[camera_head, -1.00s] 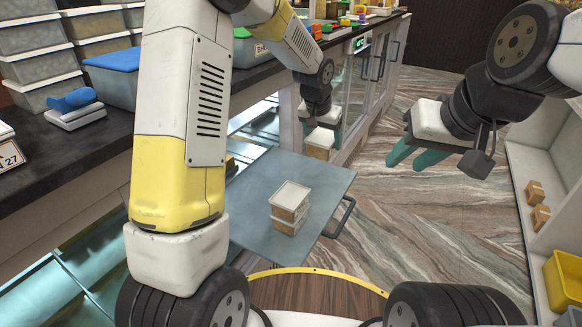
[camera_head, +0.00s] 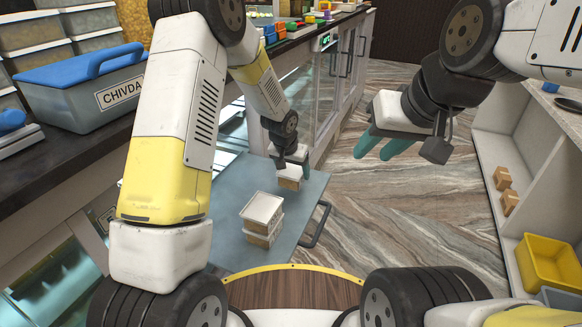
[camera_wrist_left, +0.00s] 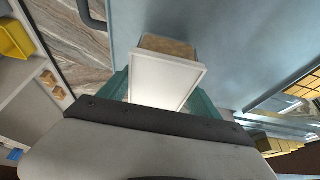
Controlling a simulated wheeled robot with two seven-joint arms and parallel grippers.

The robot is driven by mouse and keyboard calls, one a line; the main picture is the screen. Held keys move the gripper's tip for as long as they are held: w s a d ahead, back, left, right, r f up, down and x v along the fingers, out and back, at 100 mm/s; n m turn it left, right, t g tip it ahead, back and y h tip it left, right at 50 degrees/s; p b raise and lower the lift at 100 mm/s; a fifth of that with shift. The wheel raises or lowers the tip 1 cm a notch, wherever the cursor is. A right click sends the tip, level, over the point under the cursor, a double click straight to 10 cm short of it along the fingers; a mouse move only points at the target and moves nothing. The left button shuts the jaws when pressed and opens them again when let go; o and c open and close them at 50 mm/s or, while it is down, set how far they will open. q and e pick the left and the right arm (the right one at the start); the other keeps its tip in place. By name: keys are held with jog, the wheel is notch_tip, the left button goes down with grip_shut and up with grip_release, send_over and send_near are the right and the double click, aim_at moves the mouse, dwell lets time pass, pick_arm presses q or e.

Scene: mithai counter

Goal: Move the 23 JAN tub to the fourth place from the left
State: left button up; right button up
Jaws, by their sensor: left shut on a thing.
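My left gripper (camera_head: 290,160) is shut on a small tub (camera_head: 289,184) with a white lid and a tan body. It holds this tub at the far part of a grey-blue panel with a handle (camera_head: 220,200); I cannot tell whether the tub touches the panel. In the left wrist view the held tub (camera_wrist_left: 168,80) sits between teal fingers. A stack of white-lidded tubs (camera_head: 262,222) stands nearer on the panel. No date label is readable on any of these tubs. My right gripper (camera_head: 385,147) is open and empty over the floor.
A counter at the left bears a blue-lidded CHIVDA box (camera_head: 85,95) and several stacked containers (camera_head: 35,35). At the right, a white shelf unit holds small brown boxes (camera_head: 503,178) and a yellow bin (camera_head: 548,262). The marbled floor (camera_head: 400,215) between is clear.

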pick_arm(q)
jog(key=shift+f, duration=1.7)
jog(key=shift+f, duration=0.15)
jog(key=o, duration=1.5)
